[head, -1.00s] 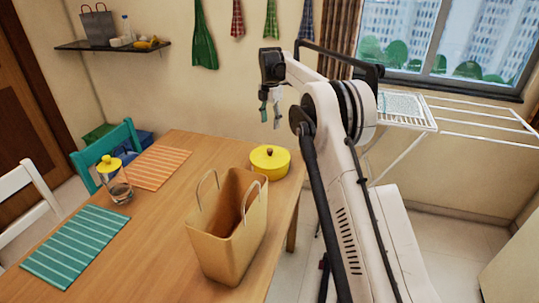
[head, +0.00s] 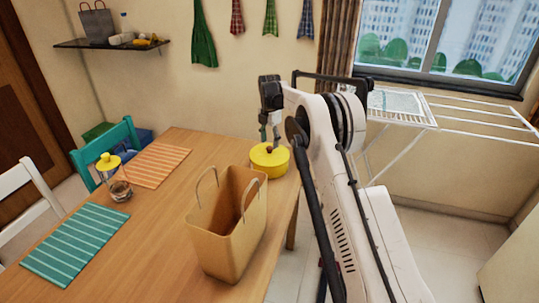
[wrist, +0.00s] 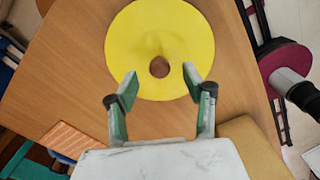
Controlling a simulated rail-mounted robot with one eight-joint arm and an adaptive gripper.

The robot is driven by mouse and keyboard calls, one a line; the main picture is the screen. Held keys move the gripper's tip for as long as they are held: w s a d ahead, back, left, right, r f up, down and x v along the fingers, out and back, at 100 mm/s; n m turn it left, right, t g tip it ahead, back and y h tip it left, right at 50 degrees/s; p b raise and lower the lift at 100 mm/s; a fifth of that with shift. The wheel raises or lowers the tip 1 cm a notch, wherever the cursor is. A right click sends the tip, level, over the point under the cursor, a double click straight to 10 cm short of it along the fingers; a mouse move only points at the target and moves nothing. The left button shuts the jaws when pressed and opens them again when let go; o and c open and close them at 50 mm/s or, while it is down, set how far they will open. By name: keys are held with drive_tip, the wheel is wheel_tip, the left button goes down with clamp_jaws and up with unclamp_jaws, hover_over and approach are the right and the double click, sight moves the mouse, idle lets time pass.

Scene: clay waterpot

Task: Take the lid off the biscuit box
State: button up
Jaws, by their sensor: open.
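The biscuit box (head: 269,168) is a round yellow box on the far right part of the wooden table, behind the tan bag. Its yellow lid (wrist: 158,30) with a small brown knob (wrist: 159,67) fills the top middle of the wrist view, and the lid is on the box. My gripper (head: 270,138) points down just above the lid. In the wrist view my gripper (wrist: 161,78) is open, with its two green fingers apart and the knob between and slightly beyond their tips. I cannot tell whether the fingers touch the lid.
A tan bag with upright handles (head: 228,222) stands in front of the box. A glass jar with a yellow lid (head: 116,178), an orange striped mat (head: 155,166) and a teal mat (head: 75,243) lie to the left. The table's right edge is close to the box.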

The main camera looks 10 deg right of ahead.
sight(270, 147)
wheel_tip(270, 147, down, 4)
drive_tip(key=shift+r, duration=0.1)
clamp_jaws()
drive_tip(key=shift+r, duration=0.1)
idle(0.4)
